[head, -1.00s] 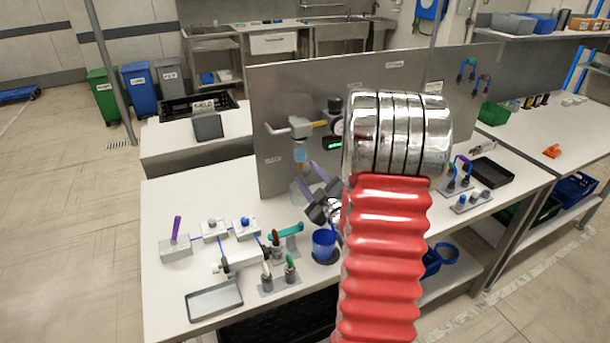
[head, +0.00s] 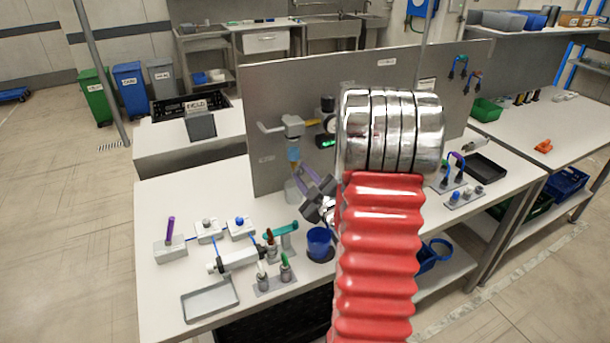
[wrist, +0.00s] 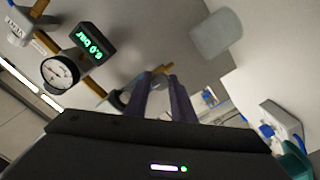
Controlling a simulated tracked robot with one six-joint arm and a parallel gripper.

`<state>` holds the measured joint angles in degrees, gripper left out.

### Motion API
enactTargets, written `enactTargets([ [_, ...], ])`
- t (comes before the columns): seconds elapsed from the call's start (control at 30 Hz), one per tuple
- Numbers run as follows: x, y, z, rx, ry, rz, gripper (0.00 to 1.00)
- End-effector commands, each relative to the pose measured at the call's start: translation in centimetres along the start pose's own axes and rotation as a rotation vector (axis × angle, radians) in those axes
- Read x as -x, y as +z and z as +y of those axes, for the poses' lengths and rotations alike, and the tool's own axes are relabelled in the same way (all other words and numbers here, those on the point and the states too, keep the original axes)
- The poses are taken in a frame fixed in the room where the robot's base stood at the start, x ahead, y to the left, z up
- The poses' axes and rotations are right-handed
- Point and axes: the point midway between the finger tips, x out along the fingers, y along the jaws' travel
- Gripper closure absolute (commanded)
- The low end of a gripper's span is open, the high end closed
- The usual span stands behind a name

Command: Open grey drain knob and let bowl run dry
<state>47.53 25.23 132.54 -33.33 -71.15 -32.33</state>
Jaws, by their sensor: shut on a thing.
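The bowl (head: 294,155) shows bluish under a grey filter unit (head: 291,127) on the upright panel, in the head view. My gripper (head: 300,173) has purple fingers, which reach up from the lower right to just under the bowl. They are close together, shut on the small grey drain knob, which they mostly hide. In the wrist view the purple fingers (wrist: 162,82) point up and away, close together. The bowl's liquid level is too small to read.
A round gauge (wrist: 60,72) and a green-lit display (wrist: 93,42) sit beside the fingers. A pale container (head: 294,191) stands below the bowl. A blue cup (head: 319,241), teal-handled valve (head: 283,229) and grey tray (head: 210,299) are on the bench. My red arm hides the panel's middle.

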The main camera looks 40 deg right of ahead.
Motion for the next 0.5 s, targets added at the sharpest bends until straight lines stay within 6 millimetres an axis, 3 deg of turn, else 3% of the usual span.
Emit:
enactTargets([
  [0.5, 0.05, -0.08, -0.08, -0.255, -0.001, 0.000, 1.00],
])
